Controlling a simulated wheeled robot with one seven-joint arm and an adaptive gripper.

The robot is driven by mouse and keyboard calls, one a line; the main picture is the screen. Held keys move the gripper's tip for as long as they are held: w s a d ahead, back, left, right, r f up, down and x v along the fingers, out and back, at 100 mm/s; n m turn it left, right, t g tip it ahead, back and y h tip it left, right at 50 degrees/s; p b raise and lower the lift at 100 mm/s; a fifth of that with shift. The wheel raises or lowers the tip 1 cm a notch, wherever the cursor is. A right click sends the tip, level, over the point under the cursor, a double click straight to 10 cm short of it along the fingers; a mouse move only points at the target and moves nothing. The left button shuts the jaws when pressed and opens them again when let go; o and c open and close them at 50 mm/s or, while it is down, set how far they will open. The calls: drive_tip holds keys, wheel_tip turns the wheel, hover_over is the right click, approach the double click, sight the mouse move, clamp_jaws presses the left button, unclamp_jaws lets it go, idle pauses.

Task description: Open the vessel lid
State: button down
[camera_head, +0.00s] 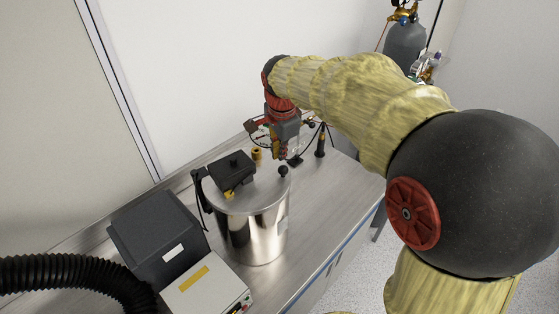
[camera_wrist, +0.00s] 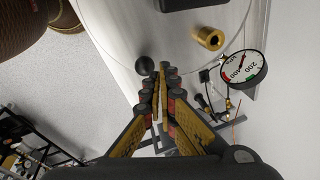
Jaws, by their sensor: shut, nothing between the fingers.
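The vessel (camera_head: 257,230) is a shiny metal cylinder on the bench. Its flat lid (camera_head: 262,186) is on top and looks closed. The lid carries a black box (camera_head: 231,171), a brass fitting (camera_head: 257,154) and a black ball knob (camera_head: 283,171) near the rim. My gripper (camera_head: 280,156) is shut and empty, above the far side of the lid beside the knob. In the wrist view my gripper (camera_wrist: 161,70) points toward the lid (camera_wrist: 185,60), with the knob (camera_wrist: 143,66) just left of the fingertips. I cannot tell whether they touch. The brass fitting (camera_wrist: 208,38) is to the right.
A dark-lidded instrument (camera_head: 160,240) stands left of the vessel, with a black corrugated hose (camera_head: 75,275) in front. A round gauge (camera_wrist: 244,69) shows beyond the lid in the wrist view. A gas cylinder (camera_head: 405,42) stands at the back right. The bench right of the vessel (camera_head: 335,190) is clear.

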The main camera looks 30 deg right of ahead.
wheel_tip(320, 180, up, 5)
drive_tip(key=w+n+t+b, duration=0.15)
drive_tip(key=n+b, duration=0.25)
drive_tip(key=n, duration=0.8)
drive_tip(key=n+y+b, duration=0.1)
drive_tip(key=n+b, duration=0.1)
drive_tip(key=n, duration=0.3)
hover_over(274, 163)
wheel_tip(274, 163, down, 7)
drive_tip(key=shift+f, duration=0.15)
drive_tip(key=s, duration=0.3)
drive_tip(key=shift+s, duration=0.3)
drive_tip(key=shift+s+f, duration=0.2)
drive_tip(key=shift+f, duration=0.05)
drive_tip(key=shift+s+a+m, duration=0.25)
drive_tip(key=shift+s+m, duration=0.15)
drive_tip(key=shift+s, duration=0.05)
